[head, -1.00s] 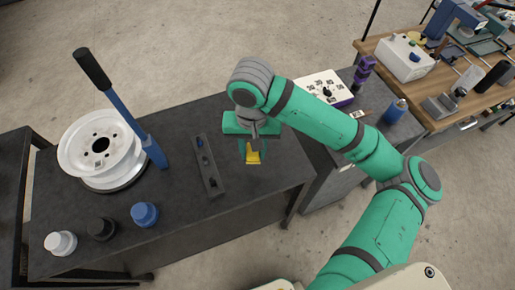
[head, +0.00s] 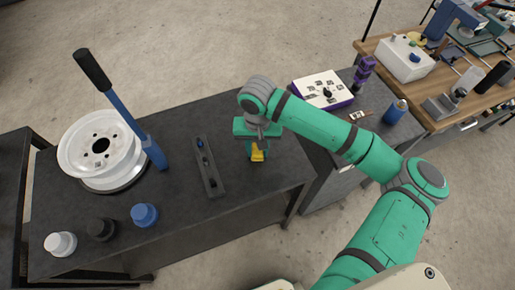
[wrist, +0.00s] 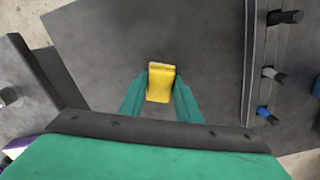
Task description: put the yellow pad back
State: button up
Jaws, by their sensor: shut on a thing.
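The yellow pad (head: 258,156) is held between the fingers of my gripper (head: 257,148), over the right part of the dark table. In the wrist view the yellow pad (wrist: 160,82) sits between the two green fingertips of my gripper (wrist: 160,92), which are shut on it. The dark table surface lies below it. I cannot tell how far the pad is above the table. A dark narrow rack (head: 209,167) lies just left of my gripper, with several small knobs or pegs in it; it also shows at the right of the wrist view (wrist: 253,70).
A white wheel rim (head: 92,145) and a blue lever with a black handle (head: 130,120) stand at the left of the table. White, black and blue caps (head: 144,214) line its front left. A purple-edged panel box (head: 322,90) and a blue can (head: 396,111) stand to the right.

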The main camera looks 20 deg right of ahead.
jog(key=o, duration=1)
jog(key=shift+f, duration=0.15)
notch_tip(320, 180, up, 12)
jog(key=shift+r, duration=0.2)
